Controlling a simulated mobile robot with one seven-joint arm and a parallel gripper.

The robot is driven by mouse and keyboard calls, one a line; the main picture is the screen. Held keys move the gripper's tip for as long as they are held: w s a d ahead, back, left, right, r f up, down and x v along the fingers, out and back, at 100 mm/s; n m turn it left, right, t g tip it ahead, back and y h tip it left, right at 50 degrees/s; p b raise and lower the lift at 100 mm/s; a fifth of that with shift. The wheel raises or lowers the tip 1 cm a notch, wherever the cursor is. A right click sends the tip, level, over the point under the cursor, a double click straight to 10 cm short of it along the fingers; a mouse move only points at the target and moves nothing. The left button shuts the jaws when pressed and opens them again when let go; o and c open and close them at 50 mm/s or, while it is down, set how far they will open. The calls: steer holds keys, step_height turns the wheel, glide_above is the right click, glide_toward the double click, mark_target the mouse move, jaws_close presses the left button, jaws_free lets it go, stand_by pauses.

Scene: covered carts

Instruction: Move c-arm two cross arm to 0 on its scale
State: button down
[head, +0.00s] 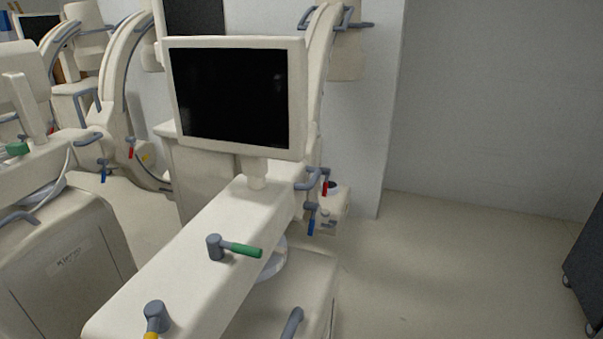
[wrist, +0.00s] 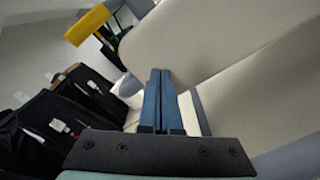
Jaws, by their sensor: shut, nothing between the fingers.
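The nearest C-arm machine has a long cream cross arm (head: 190,265) with a black-screened monitor (head: 235,92) at its far end. A green-gripped lever (head: 240,249) and a yellow-gripped lever (head: 155,318) stand on it. Its C-shaped arc (head: 318,70) rises behind the monitor. Another C-arm machine (head: 60,265) stands at the left. I cannot tell which is number two, and no readable scale shows. In the wrist view, my gripper (wrist: 160,72) has its blue fingers together, empty, close to a cream surface (wrist: 200,35). A yellow grip (wrist: 90,23) is up and left of it.
More C-arm equipment (head: 125,90) stands at the back left, close to the wall. A dark cabinet (head: 586,262) is at the right edge. The floor (head: 450,270) between it and the nearest machine is clear. Dark objects with white and red details (wrist: 80,100) lie left in the wrist view.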

steer(key=shift+p+v, duration=0.65)
steer(key=shift+v, duration=1.6)
steer(key=shift+f, duration=0.1)
steer(key=w+d+r+n+t+h, duration=0.2)
steer(key=w+r+n+t+h, duration=0.15)
steer(key=w+r+n, duration=0.4)
steer(key=w+d+r+n+t+h, duration=0.25)
steer(key=w+r+n+h, duration=0.2)
steer(key=r+n, duration=0.45)
steer(key=d+r+n+t+h, duration=0.3)
steer(key=r+n+t, duration=0.4)
steer(key=r, duration=1.3)
steer(key=s+d+r+n+t+h, duration=0.2)
steer(key=s+r+n+t+h, duration=0.1)
steer(key=s+r, duration=0.5)
steer(key=s+d+r+n+t+h, duration=0.2)
steer(key=s+r, duration=0.6)
steer(key=r, duration=0.5)
steer(key=n+t+h, duration=0.1)
steer(key=n+t, duration=0.1)
steer(key=t, duration=0.1)
steer(key=shift+s+d+r+t, duration=0.2)
steer(key=shift+s+t, duration=0.15)
steer(key=shift+t, duration=0.05)
steer(key=shift+w, duration=0.1)
